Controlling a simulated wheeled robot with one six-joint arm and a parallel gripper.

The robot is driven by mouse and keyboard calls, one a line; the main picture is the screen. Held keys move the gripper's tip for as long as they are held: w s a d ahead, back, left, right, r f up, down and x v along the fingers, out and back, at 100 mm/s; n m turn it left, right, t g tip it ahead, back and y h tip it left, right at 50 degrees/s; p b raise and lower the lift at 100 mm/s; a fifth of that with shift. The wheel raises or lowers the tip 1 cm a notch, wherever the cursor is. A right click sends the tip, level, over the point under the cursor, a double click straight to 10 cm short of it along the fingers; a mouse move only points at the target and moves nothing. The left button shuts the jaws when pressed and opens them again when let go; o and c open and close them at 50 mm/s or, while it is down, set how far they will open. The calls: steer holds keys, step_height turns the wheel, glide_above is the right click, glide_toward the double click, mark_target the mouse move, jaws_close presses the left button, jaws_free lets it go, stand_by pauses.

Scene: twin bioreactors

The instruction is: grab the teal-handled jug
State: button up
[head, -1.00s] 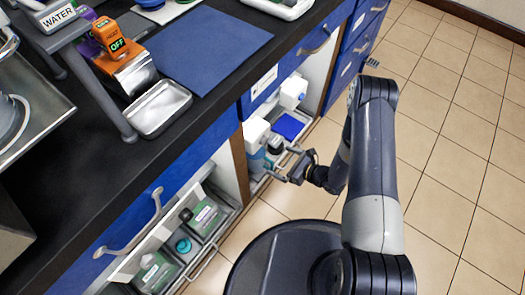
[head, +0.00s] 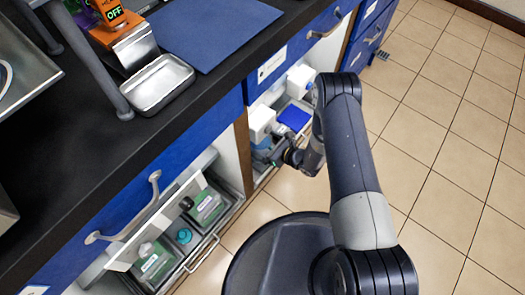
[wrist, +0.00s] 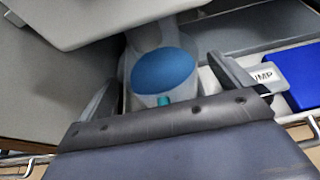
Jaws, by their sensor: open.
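In the wrist view a pale, translucent jug-like vessel (wrist: 145,45) with a blue oval face (wrist: 164,70) and a small teal part (wrist: 163,100) at its lower edge lies between my fingers; I take it for the teal-handled jug. Most of its handle is hidden. My gripper (wrist: 162,78) is open, one finger to each side of the vessel, and no grip on it shows. In the head view my gripper (head: 274,160) reaches into the open lower cupboard, where the vessel is mostly hidden under a white unit (head: 262,122).
A blue block (wrist: 298,75) and a "UMP" label (wrist: 263,76) sit right of the vessel in the wrist view. A pale overhang (wrist: 85,20) is close above. A pull-out tray with green-labelled bottles (head: 207,206) stands left. The tiled floor (head: 440,150) is clear.

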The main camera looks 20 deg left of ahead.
steer(key=shift+c, duration=0.4)
steer(key=shift+r, duration=0.1)
steer(key=c, duration=2)
